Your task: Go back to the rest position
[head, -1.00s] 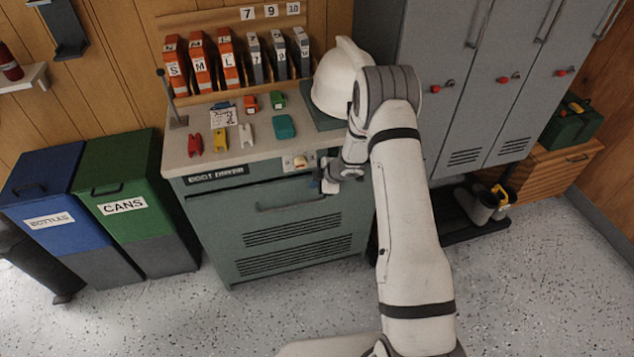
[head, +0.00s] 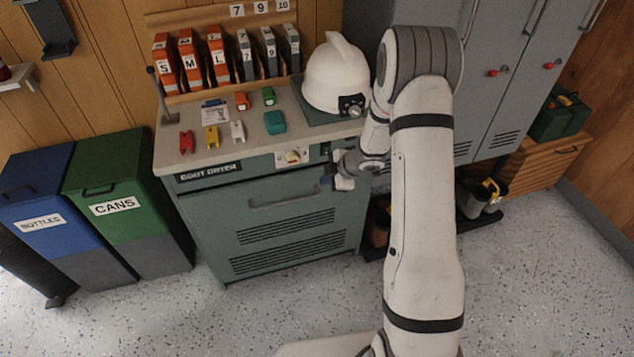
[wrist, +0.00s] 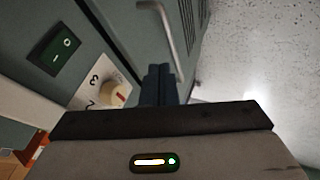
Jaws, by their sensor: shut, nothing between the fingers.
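My gripper (head: 328,183) is in front of the upper front of the green-grey boot dryer (head: 290,240), just below and right of its dial (head: 292,157). In the wrist view my gripper's dark fingers (wrist: 159,84) are together with nothing between them. The dial (wrist: 113,94) shows beside the fingers there, with a green rocker switch (wrist: 54,50) further left. The dryer's bar handle (wrist: 165,35) is beyond the fingertips. I cannot tell the exact gap between the fingers and the dryer front.
Blue (head: 45,215) and green (head: 115,195) bins stand at left. Grey lockers (head: 505,70) stand at right, above boots (head: 476,197). The speckled floor in front is free.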

